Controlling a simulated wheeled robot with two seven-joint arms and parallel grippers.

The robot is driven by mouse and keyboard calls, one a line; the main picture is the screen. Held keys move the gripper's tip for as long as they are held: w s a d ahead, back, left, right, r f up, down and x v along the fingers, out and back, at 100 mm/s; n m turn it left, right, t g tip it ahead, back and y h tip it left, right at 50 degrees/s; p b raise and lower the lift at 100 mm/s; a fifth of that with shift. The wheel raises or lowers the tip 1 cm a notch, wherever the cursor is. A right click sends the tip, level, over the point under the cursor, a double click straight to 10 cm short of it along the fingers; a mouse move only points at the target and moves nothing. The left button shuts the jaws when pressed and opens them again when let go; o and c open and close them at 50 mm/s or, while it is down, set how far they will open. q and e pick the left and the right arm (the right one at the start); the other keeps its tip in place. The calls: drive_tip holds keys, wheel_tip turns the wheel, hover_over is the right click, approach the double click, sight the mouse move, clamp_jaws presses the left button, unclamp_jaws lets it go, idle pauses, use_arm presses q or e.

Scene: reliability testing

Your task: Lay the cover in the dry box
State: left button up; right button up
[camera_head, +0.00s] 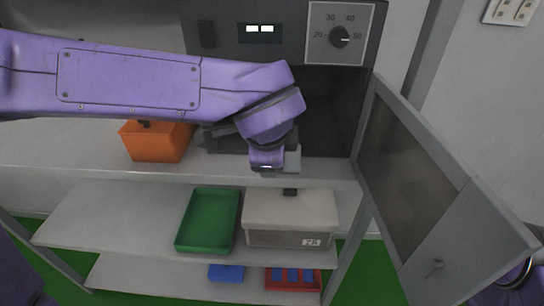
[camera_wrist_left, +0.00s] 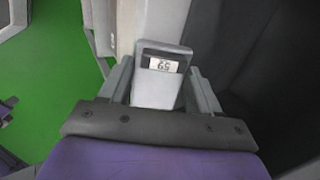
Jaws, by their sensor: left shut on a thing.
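The dry box (camera_head: 287,22) stands at the back with a dial and a lit display on its front. Its door is swung open to the right, and its dark inside shows. My left gripper (camera_head: 278,160) is at the front of the opening, low, by the shelf edge. It is shut on a grey piece (camera_head: 292,159) with a white label or display. In the left wrist view, this grey piece (camera_wrist_left: 157,90) sits between the fingers of the left gripper (camera_wrist_left: 160,85). I cannot tell whether it is the cover. My right gripper is out of view.
An orange box (camera_head: 156,143) stands on the top shelf, left of the opening. Below are a green tray (camera_head: 207,220), a lidded pale box (camera_head: 290,215), a blue item (camera_head: 227,273) and a red tray (camera_head: 293,286). The open door (camera_head: 440,200) borders the right.

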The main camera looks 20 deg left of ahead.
use_arm(q)
drive_tip(key=w, duration=0.2)
drive_tip(key=w+a+p, duration=0.1)
drive_tip(key=w, duration=0.1)
drive_tip(key=w+f+p, duration=0.1)
drive_tip(key=w, duration=0.1)
drive_tip(key=shift+a, duration=0.3)
drive_tip(key=w, duration=0.1)
drive_tip(key=w+a, duration=0.1)
drive_tip(key=w, duration=0.1)
drive_tip(key=w+f+b, duration=0.1)
drive_tip(key=w, duration=0.1)
drive_tip(key=shift+w+a+f, duration=0.1)
drive_tip(key=shift+w+a, duration=0.1)
drive_tip(key=shift+a, duration=0.1)
drive_tip(key=shift+w+a+f, duration=0.1)
drive_tip(key=shift+w+a, duration=0.05)
drive_tip(key=shift+w, duration=0.5)
drive_tip(key=o, duration=1.2)
drive_tip(key=shift+s+f, duration=0.15)
